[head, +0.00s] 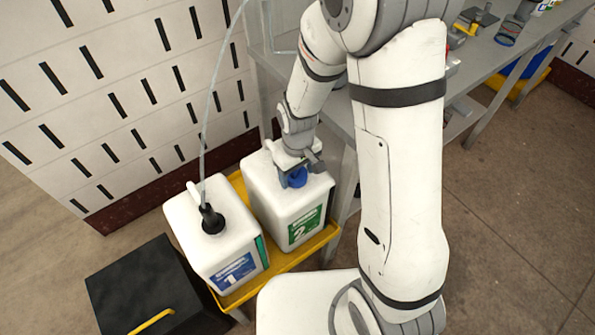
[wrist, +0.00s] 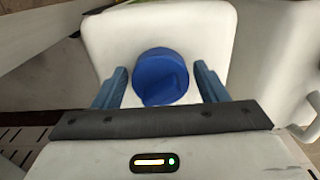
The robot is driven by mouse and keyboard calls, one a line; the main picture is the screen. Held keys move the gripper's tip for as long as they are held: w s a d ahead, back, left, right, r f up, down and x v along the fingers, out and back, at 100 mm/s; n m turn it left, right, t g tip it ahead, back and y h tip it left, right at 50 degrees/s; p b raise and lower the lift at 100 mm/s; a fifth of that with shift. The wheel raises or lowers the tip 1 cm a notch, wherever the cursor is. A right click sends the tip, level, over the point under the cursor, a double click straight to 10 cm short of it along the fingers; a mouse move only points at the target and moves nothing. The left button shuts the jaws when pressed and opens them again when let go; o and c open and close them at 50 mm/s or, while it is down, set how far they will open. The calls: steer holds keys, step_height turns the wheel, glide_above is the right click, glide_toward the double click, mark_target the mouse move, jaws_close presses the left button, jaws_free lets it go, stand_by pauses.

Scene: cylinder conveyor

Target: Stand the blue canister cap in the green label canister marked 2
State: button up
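The green label canister marked 2 (head: 268,208) is white and stands upright in a yellow tray. Its white top also fills the middle of the wrist view (wrist: 215,35). The blue canister cap (head: 297,178) is at the front part of this canister's top. In the wrist view the cap (wrist: 160,77) shows from above, with a raised grip bar; how it sits on the neck underneath is hidden. My gripper (head: 292,170) is over the canister top. In the wrist view its two blue-grey fingers (wrist: 162,68) stand on either side of the cap, open, with a narrow gap each side.
A white canister with a blue label marked 1 (head: 190,240) stands to the left, with a black cap and tube (head: 211,219). The yellow tray (head: 285,263) holds both. A black box (head: 150,285) is at lower left. A grey bench (head: 340,105) stands behind, close to my arm.

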mark_target(298, 175)
steer(key=shift+o, duration=1.3)
steer(key=shift+r, duration=0.1)
step_height(298, 175, up, 8)
steer(key=shift+f+p, duration=0.15)
steer(key=shift+p, duration=0.25)
steer(key=s+d+r+m+t+p, duration=0.1)
steer(key=s+d+r+m+p, duration=0.1)
steer(key=s+d+r, duration=0.4)
steer(key=s+d+r+m+t+p, duration=0.1)
steer(key=s+d+r+m, duration=0.3)
steer(key=r, duration=0.8)
steer(key=shift+s+d+r+m+t+p, duration=0.3)
steer(key=shift+s+d+r+p, duration=0.1)
steer(key=shift+s+d+p, duration=0.5)
